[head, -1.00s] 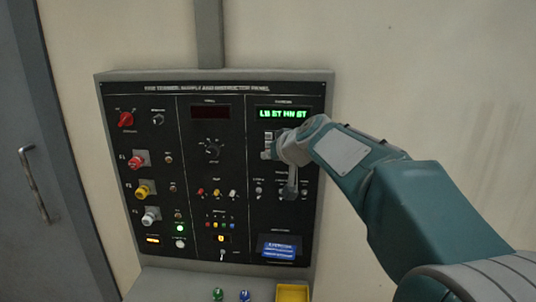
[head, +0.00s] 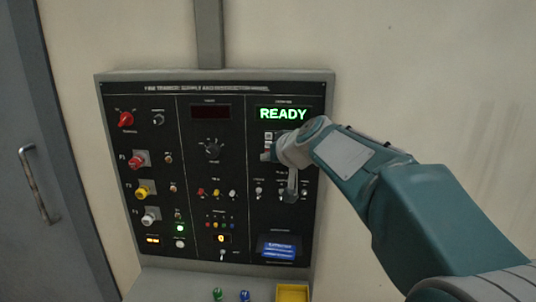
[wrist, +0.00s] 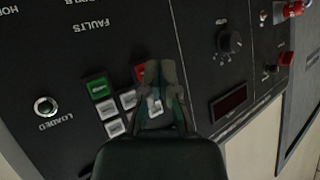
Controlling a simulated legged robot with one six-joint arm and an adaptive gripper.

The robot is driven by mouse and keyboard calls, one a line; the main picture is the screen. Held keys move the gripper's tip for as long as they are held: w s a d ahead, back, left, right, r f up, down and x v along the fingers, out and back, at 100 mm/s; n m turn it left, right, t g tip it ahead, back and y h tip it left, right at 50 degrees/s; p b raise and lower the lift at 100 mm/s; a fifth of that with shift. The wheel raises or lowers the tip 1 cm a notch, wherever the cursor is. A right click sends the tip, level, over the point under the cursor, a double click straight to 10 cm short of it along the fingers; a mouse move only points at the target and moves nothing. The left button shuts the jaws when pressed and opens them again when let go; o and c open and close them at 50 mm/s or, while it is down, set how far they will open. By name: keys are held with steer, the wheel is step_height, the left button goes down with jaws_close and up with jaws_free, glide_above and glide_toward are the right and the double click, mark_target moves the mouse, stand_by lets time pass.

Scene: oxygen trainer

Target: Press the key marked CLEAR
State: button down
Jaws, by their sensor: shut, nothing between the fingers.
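The keypad shows in the wrist view as a small cluster with a green key (wrist: 98,88), a red key (wrist: 139,72) and several white keys (wrist: 128,99). The key lettering is too small to read, so I cannot tell which one is marked CLEAR. My gripper (wrist: 161,70) is shut and empty, its fingertips over the keypad beside the red key and partly covering it and a white key. I cannot tell whether the tips touch the panel. In the head view my wrist hides most of the keypad. The green display (head: 283,114) above it reads READY.
The dark panel (head: 212,170) carries knobs, switches and lamps. A round LOADED button (wrist: 46,107) and a black knob (wrist: 230,40) flank the keypad in the wrist view. A yellow bin (head: 292,293) sits below the panel. A grey door (head: 45,130) stands at left.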

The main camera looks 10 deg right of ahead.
steer(key=s, duration=0.2)
steer(key=s+a, duration=0.1)
steer(key=s, duration=0.2)
steer(key=shift+a, duration=0.15)
stand_by(0.4)
stand_by(0.4)
steer(key=s+d+f+g+h, duration=0.1)
steer(key=s+f+g, duration=0.1)
steer(key=s+f, duration=0.3)
steer(key=s+d+f+m+g+h, duration=0.1)
steer(key=s+f, duration=0.5)
steer(key=s, duration=0.8)
steer(key=s+d+f+g+h, duration=0.2)
steer(key=s+f, duration=0.3)
steer(key=s, duration=0.5)
steer(key=shift+d+f+m+g+h, duration=0.35)
steer(key=shift+d+m+g+h, duration=0.05)
steer(key=shift+d, duration=0.3)
